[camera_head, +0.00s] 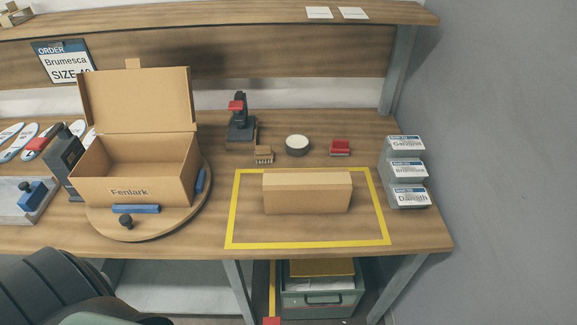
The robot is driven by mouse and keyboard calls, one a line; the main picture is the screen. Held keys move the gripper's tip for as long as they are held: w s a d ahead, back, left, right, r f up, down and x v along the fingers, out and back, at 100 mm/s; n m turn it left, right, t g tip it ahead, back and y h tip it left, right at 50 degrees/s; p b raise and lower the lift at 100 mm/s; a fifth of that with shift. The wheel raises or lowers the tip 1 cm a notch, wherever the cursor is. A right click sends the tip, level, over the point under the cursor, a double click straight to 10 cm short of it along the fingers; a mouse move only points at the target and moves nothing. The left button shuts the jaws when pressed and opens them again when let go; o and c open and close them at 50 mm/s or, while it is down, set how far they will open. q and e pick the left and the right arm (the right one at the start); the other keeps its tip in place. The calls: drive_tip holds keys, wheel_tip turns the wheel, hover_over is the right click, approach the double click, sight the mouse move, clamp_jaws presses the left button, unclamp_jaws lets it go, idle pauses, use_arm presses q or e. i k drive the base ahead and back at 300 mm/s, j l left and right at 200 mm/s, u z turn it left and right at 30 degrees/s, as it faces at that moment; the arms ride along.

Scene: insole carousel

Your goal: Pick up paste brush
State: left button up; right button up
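A small tan block with what look like short bristles along its lower edge (264,154) sits on the workbench; it looks like the paste brush. Neither of my grippers shows in the head view. Part of my own dark body shows at the lower left.
An open cardboard box (136,187) stands on a round wooden turntable (193,221). A closed carton (307,193) lies inside the yellow outline (308,245). A dark stand with a red part (241,122) is behind the brush. Grey labelled bins (407,171) stand at right.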

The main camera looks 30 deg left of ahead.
sight(262, 153)
drive_tip(key=i+l+u, duration=0.3)
drive_tip(key=u, duration=0.15)
drive_tip(key=i+l+u, duration=0.3)
drive_tip(key=u, duration=0.15)
drive_tip(key=k+l, duration=0.05)
drive_tip(key=l, duration=0.05)
